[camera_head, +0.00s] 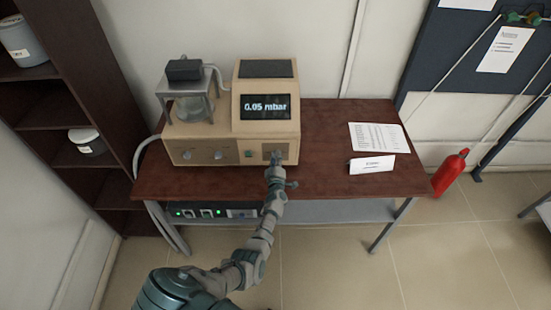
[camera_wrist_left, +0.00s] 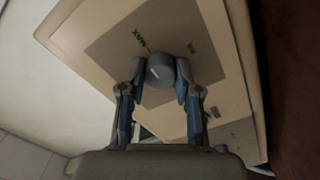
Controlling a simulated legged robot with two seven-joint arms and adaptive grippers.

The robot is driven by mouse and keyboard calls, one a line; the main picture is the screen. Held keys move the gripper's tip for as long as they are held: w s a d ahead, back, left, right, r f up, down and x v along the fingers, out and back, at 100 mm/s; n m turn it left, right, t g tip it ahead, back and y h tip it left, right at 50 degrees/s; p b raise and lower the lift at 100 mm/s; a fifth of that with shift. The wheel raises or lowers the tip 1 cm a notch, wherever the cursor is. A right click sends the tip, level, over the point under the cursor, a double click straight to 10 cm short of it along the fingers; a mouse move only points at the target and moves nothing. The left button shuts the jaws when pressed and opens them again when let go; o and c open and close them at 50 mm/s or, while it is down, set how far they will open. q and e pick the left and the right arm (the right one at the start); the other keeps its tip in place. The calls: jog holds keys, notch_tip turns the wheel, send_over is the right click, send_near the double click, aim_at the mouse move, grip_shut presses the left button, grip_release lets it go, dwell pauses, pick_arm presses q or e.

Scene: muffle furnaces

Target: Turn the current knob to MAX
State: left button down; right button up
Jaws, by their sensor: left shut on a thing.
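The beige instrument (camera_head: 240,140) stands on a brown table, with "0.05 mbar" on its display (camera_head: 265,107). My left gripper (camera_head: 276,157) reaches the right part of its front panel and hides the knob there in the head view. In the left wrist view, the grey round knob (camera_wrist_left: 159,71) sits between the fingers of my left gripper (camera_wrist_left: 160,82), which are shut on it. A MAX label (camera_wrist_left: 139,40) and a second, unreadable label (camera_wrist_left: 191,47) are printed on the darker panel patch by the knob. A pale mark shows on the knob's face. My right gripper is not in view.
Two more knobs (camera_head: 218,155) and a green button (camera_head: 249,153) are on the same front panel. A glass vessel in a metal frame (camera_head: 188,95) stands at the instrument's left. Papers (camera_head: 378,137) and a white card (camera_head: 372,165) lie on the table's right side.

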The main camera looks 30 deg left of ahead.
pick_arm(q)
jog(key=shift+s+d+f, duration=0.1)
jog(key=shift+d+f, duration=0.15)
jog(key=shift+f, duration=0.2)
jog(key=c, duration=1)
grip_release()
jog(key=shift+o, duration=1)
jog(key=shift+w+r, duration=0.15)
jog(key=shift+w, duration=0.05)
jog(key=v, duration=1.2)
jog(key=shift+a, duration=0.15)
